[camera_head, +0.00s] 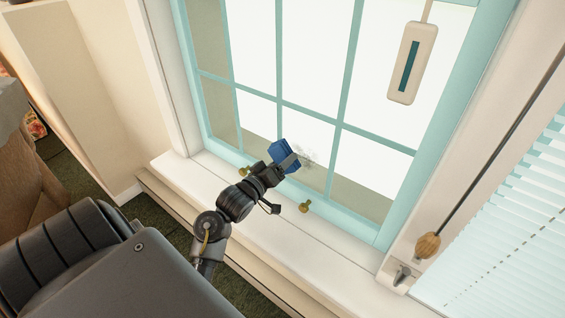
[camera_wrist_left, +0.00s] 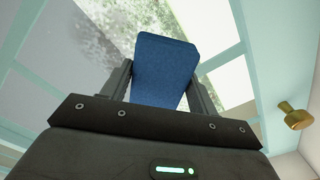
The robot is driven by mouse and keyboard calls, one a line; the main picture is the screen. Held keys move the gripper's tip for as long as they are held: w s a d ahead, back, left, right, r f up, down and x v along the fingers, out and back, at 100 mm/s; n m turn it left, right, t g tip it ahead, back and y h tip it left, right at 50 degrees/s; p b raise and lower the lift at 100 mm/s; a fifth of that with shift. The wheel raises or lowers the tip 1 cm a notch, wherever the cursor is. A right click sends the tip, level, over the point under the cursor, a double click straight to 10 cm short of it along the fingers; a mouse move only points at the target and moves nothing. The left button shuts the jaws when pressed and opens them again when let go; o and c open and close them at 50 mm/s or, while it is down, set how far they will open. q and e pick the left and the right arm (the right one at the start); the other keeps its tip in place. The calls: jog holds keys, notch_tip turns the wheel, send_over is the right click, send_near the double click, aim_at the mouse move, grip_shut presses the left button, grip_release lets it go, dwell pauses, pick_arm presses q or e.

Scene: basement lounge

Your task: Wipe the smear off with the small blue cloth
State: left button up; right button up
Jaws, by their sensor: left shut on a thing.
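The small blue cloth (camera_head: 281,152) is held between the fingers of my left gripper (camera_head: 283,163), up at the lower part of the window. It also shows in the left wrist view as a blue block (camera_wrist_left: 163,70) between both fingers. The grey speckled smear (camera_head: 308,159) is on the window pane, just right of the cloth. In the left wrist view the smear (camera_wrist_left: 115,38) spreads behind and left of the cloth. I cannot tell whether the cloth touches the glass. My right gripper is not in view.
The window has a teal frame (camera_head: 349,75) with several bars. Brass knobs (camera_head: 305,207) stand at its lower edge, close to my left gripper. A white sill (camera_head: 262,232) runs below. A hanging white device (camera_head: 411,65), a cord with a wooden pull (camera_head: 428,245) and blinds (camera_head: 510,235) are at right.

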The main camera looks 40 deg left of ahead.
aim_at(311, 162)
pick_arm(q)
notch_tip(311, 162, up, 2)
jog(key=shift+d+r+p, duration=0.1)
jog(key=shift+p, duration=0.65)
jog(key=shift+d+p, duration=0.3)
jog(key=shift+d, duration=0.35)
jog(key=shift+w+d+p, duration=0.1)
jog(key=shift+d+p, duration=0.2)
jog(key=shift+d, duration=0.85)
jog(key=shift+d+p, duration=0.45)
jog(key=shift+d, duration=0.65)
jog(key=shift+d+f, duration=0.2)
jog(key=shift+d, duration=0.6)
